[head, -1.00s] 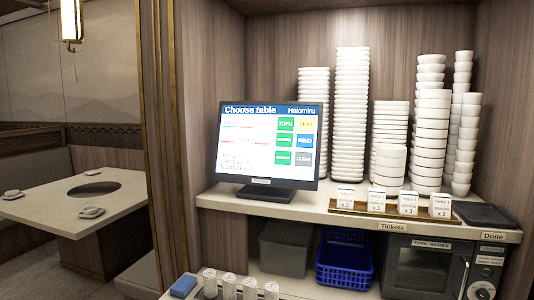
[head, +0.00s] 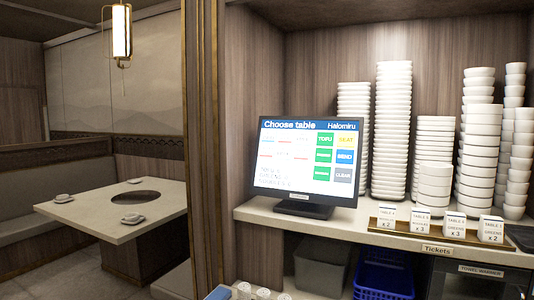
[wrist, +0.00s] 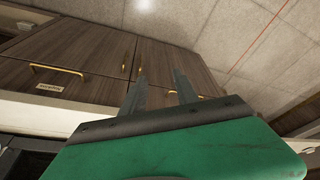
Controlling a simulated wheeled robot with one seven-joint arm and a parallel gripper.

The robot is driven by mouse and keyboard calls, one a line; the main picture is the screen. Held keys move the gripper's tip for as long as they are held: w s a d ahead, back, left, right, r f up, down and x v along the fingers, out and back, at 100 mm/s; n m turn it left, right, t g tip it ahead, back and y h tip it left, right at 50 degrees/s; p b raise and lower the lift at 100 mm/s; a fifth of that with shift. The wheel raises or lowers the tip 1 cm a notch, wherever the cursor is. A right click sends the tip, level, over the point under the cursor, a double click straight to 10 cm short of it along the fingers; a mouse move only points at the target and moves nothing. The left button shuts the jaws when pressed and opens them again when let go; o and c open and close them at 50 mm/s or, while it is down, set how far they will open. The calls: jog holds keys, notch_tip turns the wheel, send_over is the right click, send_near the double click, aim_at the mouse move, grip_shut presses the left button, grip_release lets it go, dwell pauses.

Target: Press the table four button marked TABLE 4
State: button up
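A touch screen (head: 311,160) stands on the counter in the head view, headed "Choose table" and "Halomiru". Its left side holds a pale area with small red and blue marks and dark lines of text, too small to read. I cannot make out a button marked TABLE 4. Green, yellow, blue and grey buttons line its right side; TOFU, SEND and CLEAR can be read. My gripper (wrist: 160,88) shows only in the wrist view, with two dark fingers apart and nothing between them. It faces wooden cabinet fronts and floor, and the screen is not in that view.
Small ticket stands (head: 422,221) sit on a tray right of the screen, with tall stacks of white bowls (head: 392,130) behind. A blue basket (head: 384,279) is under the counter (head: 352,225). A wooden post divides off a dining table (head: 90,215) at left.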

jog(key=shift+c, duration=0.5)
grip_shut()
dwell(1.4)
